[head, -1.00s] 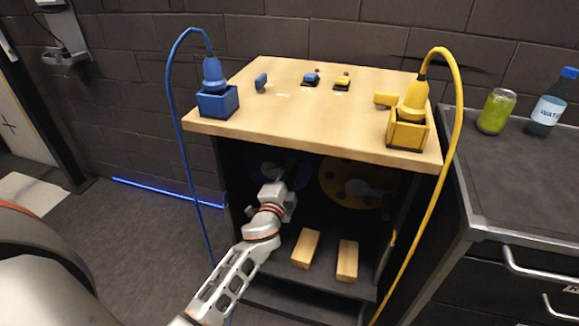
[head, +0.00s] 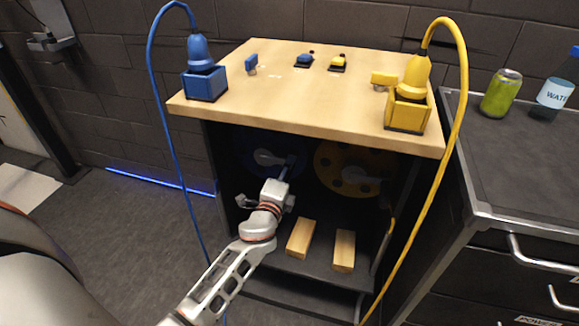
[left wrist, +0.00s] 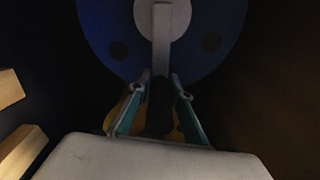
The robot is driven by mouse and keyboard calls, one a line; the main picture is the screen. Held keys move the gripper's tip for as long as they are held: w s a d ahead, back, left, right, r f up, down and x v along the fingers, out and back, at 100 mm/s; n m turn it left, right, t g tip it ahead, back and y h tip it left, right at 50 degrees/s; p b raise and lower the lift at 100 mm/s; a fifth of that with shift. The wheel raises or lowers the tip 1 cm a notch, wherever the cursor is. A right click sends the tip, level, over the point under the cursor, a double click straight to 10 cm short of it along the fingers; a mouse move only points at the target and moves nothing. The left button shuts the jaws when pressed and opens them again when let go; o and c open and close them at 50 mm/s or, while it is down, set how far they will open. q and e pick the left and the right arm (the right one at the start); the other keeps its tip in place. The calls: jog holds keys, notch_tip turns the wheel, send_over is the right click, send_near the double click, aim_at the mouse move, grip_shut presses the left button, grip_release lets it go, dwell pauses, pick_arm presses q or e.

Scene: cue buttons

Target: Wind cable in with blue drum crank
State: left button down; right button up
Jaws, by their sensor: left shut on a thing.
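The blue drum (head: 246,160) sits in the dark open cabinet under the wooden top. It fills the upper part of the left wrist view (left wrist: 97,28). Its pale crank arm (left wrist: 162,48) runs down from the hub to a dark handle (left wrist: 159,108). My left gripper (left wrist: 160,100) is shut on this handle, with one finger on each side. In the head view my left gripper (head: 286,173) is partly hidden by its own wrist. The blue cable (head: 168,135) arches from the blue plug (head: 199,52) and hangs down the cabinet's left side. My right gripper is not in view.
A yellow drum (head: 328,172) with its crank is beside the blue one. Two wooden blocks (head: 301,238) (head: 344,251) lie on the cabinet floor. The blue box (head: 206,86), yellow box (head: 407,115) and small buttons (head: 304,60) are on top. The yellow cable (head: 455,120) hangs at right.

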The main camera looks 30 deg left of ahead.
pick_arm(q)
jog(key=shift+a+r, duration=0.1)
jog(key=shift+r, duration=0.25)
jog(key=c, duration=1.9)
grip_release()
jog(key=shift+f, duration=0.1)
jog(key=shift+f, duration=0.1)
jog(key=shift+s+d, duration=0.2)
jog(key=shift+s, duration=0.2)
jog(key=v, duration=1.1)
jog(key=shift+s, duration=0.15)
